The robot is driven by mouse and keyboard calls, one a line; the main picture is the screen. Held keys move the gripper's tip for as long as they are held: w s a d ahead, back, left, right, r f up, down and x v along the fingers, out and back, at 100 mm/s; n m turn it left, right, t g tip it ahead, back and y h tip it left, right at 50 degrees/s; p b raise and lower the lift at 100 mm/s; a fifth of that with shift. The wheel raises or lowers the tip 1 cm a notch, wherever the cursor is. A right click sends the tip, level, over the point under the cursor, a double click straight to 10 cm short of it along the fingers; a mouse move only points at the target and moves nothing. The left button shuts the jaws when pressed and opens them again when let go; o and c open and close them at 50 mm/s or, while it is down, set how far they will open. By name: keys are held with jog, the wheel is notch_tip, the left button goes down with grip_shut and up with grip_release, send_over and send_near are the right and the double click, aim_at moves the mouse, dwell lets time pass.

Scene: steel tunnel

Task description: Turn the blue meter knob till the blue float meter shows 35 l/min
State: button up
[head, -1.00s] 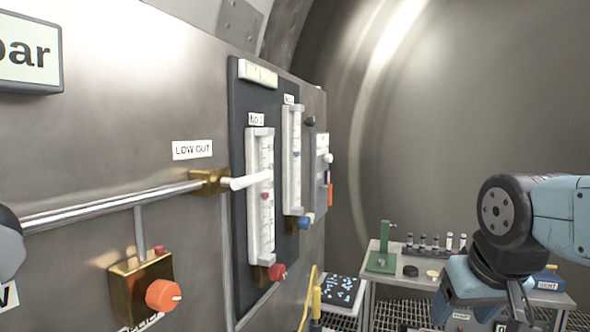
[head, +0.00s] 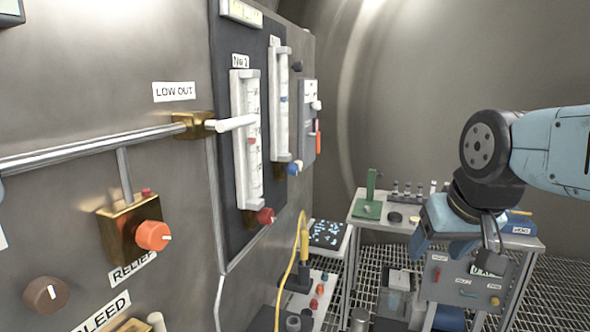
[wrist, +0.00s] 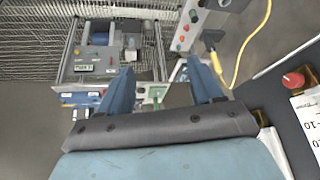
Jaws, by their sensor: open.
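The blue meter knob (head: 294,168) sticks out at the foot of the second float meter (head: 281,110) on the dark panel in the head view. That meter's small blue float (head: 283,99) shows in the upper half of its tube; its scale is too small to read. The knob is not clearly visible in the wrist view. My gripper (wrist: 160,64) is open and empty, its two blue fingers apart in the wrist view. In the head view my arm hangs at the right, well apart from the knob.
A yellow cable (head: 300,240) hangs below the panel. A bench (head: 375,218) with tools stands behind. Open air lies between panel and arm.

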jog(key=w+a+f+m+g+y, duration=0.2)
jog(key=w+a+m+g+y, duration=0.1)
jog(key=w+a+y, duration=0.25)
jog(key=m+t+y, duration=0.4)
jog(key=m+y, duration=0.7)
send_near(296, 173)
jog(key=x, duration=0.8)
jog(key=shift+w+a+r, duration=0.2)
jog(key=shift+w+a, duration=0.05)
jog(key=shift+w, duration=0.05)
jog(key=shift+f, duration=0.1)
jog(key=c, duration=1.1)
jog(key=shift+o, duration=0.3)
jog(key=shift+f+m, duration=0.15)
jog(key=shift+m, duration=1.45)
jog(key=shift+s, duration=0.1)
